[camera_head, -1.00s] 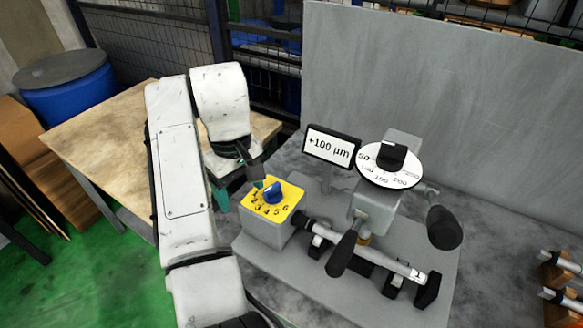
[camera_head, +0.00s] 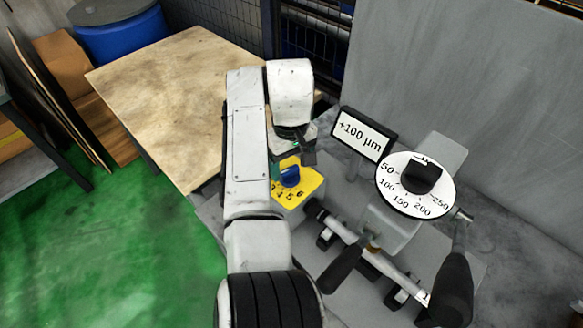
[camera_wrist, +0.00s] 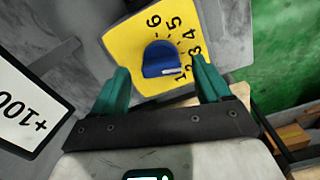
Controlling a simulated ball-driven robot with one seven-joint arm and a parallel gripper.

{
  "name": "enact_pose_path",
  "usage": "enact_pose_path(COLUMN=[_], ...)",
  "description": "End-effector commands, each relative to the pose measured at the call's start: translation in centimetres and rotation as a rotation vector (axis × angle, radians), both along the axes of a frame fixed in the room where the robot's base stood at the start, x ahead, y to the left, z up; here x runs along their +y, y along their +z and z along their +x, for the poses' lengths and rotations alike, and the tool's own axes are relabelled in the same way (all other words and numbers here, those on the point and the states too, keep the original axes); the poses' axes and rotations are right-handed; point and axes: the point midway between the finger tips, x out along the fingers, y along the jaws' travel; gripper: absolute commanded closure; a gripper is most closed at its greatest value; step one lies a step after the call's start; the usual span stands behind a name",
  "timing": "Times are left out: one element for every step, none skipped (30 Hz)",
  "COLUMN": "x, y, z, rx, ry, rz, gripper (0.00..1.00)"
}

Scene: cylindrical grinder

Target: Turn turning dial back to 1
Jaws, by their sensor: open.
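The blue turning dial (camera_wrist: 160,59) sits on a yellow plate (camera_wrist: 125,42) numbered 1 to 6 in the wrist view. The white mark on the dial lies at the side by the 1. In the head view, the dial (camera_head: 290,176) shows just beyond my arm, with part of its plate hidden. My gripper (camera_wrist: 161,66) is open and empty. Its two green fingers appear on either side of the dial in the wrist view, apart from it; their height above the plate is hard to tell. In the head view, my arm hides most of the fingers.
A display reading +100 µm (camera_head: 364,134) and a white scale dial with a black knob (camera_head: 418,184) stand right of the plate. Black handles and a shaft (camera_head: 370,262) lie in front. A wooden table (camera_head: 165,105) is at left, beside open green floor.

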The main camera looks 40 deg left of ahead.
Motion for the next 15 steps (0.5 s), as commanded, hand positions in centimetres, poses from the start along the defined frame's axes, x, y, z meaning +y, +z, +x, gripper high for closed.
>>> enact_pose_path(x=[-0.1,-0.1,-0.1,-0.1,-0.1,-0.1,-0.1,-0.1,-0.1,-0.1,-0.1,-0.1,-0.1,-0.1,-0.1], y=[-0.8,-1.2,-1.7,-2.1,-2.3,-2.7,-2.9,-3.0,-3.2,-3.3,-3.4,-3.4,-3.4,-3.4,-3.4], z=[-0.1,0.0,0.0,0.0,0.0,0.0,0.0,0.0,0.0,0.0,0.0,0.0,0.0,0.0,0.0], rx=[0.002,0.002,0.002,0.002,0.002,0.002,0.0,0.0,0.0,0.001,0.0,0.0,0.0,0.0,0.0], ry=[0.0,-0.001,-0.001,-0.001,-0.002,-0.002,-0.002,-0.002,-0.002,-0.002,-0.002,-0.002,-0.002,-0.002,-0.002], rz=[-0.002,-0.003,-0.002,-0.002,-0.002,-0.002,-0.001,-0.001,-0.001,-0.002,-0.001,-0.001,-0.001,-0.001,-0.001], gripper=[0.23,0.23,0.23,0.23,0.23,0.23,0.23,0.23,0.23,0.23,0.23,0.23,0.23,0.23,0.23])
